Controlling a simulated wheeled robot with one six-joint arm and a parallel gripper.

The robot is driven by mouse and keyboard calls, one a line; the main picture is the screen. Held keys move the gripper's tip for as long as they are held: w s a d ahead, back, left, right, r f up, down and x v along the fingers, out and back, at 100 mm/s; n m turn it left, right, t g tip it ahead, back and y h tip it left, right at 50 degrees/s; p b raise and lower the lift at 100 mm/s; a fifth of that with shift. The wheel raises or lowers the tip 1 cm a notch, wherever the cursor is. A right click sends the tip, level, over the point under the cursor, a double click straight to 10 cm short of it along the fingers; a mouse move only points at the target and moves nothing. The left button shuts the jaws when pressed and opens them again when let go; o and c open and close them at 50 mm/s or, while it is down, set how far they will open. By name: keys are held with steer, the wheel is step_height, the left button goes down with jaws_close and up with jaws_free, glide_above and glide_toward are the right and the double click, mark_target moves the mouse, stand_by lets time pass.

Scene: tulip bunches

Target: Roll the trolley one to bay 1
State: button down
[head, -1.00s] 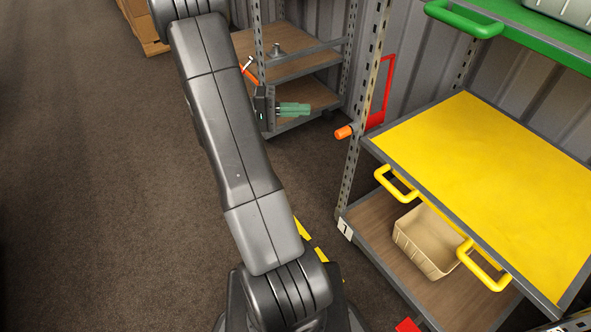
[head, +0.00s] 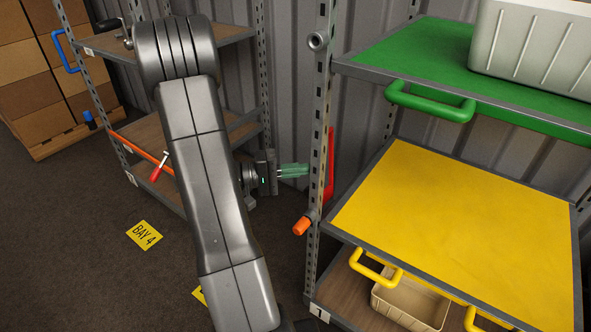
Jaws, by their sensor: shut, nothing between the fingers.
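A rack with a plate reading 1 (head: 318,312) stands at the right, seemingly trolley one. It has a green upper shelf (head: 415,45), a yellow middle shelf (head: 455,235) and a brown lower shelf (head: 340,290). A red handle (head: 329,165) shows behind its near left post, and an orange-tipped peg (head: 302,225) sticks out lower on that post. My gripper (head: 300,170), with green fingers, is shut and empty just left of the post. I cannot tell whether it touches anything. Bay 1 is not in view.
Another rack (head: 160,125) with brown shelves, a blue handle (head: 62,50) and an orange bar (head: 140,148) stands behind my arm. A yellow BAY 4 mark (head: 144,235) lies on open floor. Cardboard boxes (head: 30,75) stand at the far left. A ribbed wall closes the back.

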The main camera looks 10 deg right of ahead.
steer(key=s+d+b, duration=0.3)
steer(key=shift+s+f, duration=0.15)
steer(key=shift+s, duration=0.15)
steer(key=shift+s+d, duration=0.15)
steer(key=shift+w+a, duration=0.25)
steer(key=shift+w, duration=0.05)
glide_toward(315, 177)
steer(key=w+a, duration=0.2)
steer(key=shift+w+a, duration=0.2)
steer(key=shift+w, duration=0.1)
stand_by(0.4)
